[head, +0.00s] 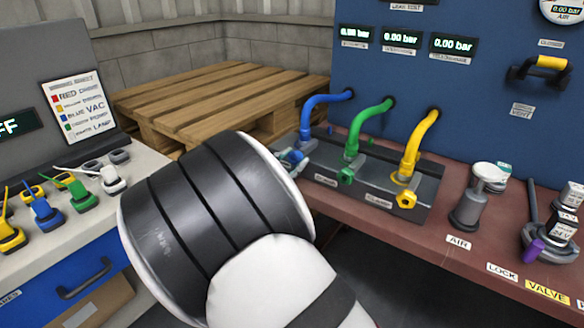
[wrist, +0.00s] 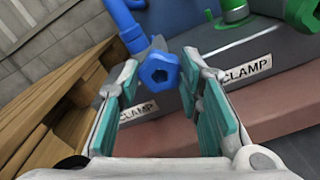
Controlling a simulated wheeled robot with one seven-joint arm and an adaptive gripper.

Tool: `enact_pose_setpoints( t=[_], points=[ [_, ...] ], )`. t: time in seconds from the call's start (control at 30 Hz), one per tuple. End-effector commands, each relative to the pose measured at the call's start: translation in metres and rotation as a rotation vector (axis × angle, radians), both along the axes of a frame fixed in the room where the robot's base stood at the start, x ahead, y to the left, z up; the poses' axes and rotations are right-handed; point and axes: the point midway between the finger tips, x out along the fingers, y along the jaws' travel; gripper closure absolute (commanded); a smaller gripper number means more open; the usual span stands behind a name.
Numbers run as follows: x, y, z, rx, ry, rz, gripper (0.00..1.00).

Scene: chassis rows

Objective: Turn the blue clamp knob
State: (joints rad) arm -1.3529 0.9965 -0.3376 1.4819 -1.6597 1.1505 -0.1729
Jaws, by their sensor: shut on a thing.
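The blue clamp knob (wrist: 160,70) is a faceted knob with a pentagonal recess in its face, below the blue hose (wrist: 122,22). My gripper (wrist: 164,74), with teal finger pads, is shut on the blue knob, one fingertip on each side. In the head view the gripper (head: 291,157) is mostly hidden behind my arm, at the left end of the dark clamp block (head: 330,193). The blue hose (head: 318,103) also shows there, rising to the blue panel.
A green knob (head: 346,175) and a yellow knob (head: 405,199) sit to the right on the same block. A grey cylinder (head: 468,208) stands further right on the red bench. A wooden pallet (head: 200,98) lies behind. A grey bench with coloured connectors (head: 82,194) is at left.

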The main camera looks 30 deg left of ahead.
Motion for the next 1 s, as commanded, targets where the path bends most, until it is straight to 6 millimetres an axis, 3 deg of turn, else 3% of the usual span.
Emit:
enact_pose_setpoints(
  t=[0.6,1.0],
  points=[
    [0.0006,0.0001,-0.0030,0.555,-0.044,0.000,0.95],
    [0.0004,-0.0002,-0.0014,0.750,-0.060,0.000,0.95]
  ],
)
